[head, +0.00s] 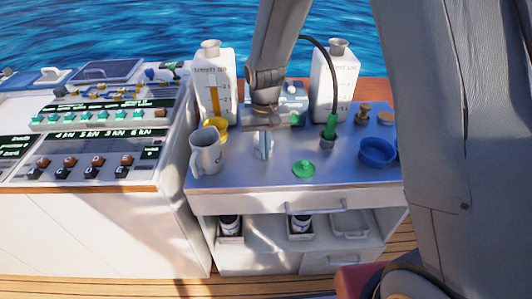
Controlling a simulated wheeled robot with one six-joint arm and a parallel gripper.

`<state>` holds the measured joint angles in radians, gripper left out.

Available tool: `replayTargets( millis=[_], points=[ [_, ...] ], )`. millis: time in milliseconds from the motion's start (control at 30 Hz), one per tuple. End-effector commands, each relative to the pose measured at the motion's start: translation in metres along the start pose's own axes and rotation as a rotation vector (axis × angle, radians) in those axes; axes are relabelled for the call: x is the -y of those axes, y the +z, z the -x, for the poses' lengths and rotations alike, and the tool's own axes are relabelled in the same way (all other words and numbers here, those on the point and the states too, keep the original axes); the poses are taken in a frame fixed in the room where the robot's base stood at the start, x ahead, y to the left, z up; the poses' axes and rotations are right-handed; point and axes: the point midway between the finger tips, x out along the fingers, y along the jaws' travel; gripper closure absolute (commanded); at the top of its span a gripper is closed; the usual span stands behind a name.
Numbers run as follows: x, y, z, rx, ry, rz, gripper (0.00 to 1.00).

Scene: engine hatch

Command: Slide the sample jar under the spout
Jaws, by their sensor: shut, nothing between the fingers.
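My gripper (263,152) points down over the grey worktop, between the grey pitcher and the green disc. Its fingers look shut and empty. I cannot tell for sure which thing is the sample jar. I cannot make out a clear spout; the area behind my gripper is partly hidden by my arm. A black hose with a green fitting (330,127) comes down right of my gripper.
A grey pitcher (207,155) and yellow funnel (216,124) stand left. White jugs stand behind, left (208,75) and right (345,85). A green disc (303,169), blue bowl (376,151) and brass fitting (362,112) are right. The front worktop (250,183) is clear.

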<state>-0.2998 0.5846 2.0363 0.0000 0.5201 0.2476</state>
Motion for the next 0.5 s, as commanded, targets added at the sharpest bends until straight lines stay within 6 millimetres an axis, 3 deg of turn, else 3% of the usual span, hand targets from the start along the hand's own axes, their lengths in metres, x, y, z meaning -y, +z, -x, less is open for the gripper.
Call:
replayTargets(
  millis=[367,500],
  points=[
    [0.000,-0.002,0.000,0.000,0.000,0.000,1.00],
    [0.000,-0.016,-0.001,0.000,0.000,-0.001,1.00]
  ],
)
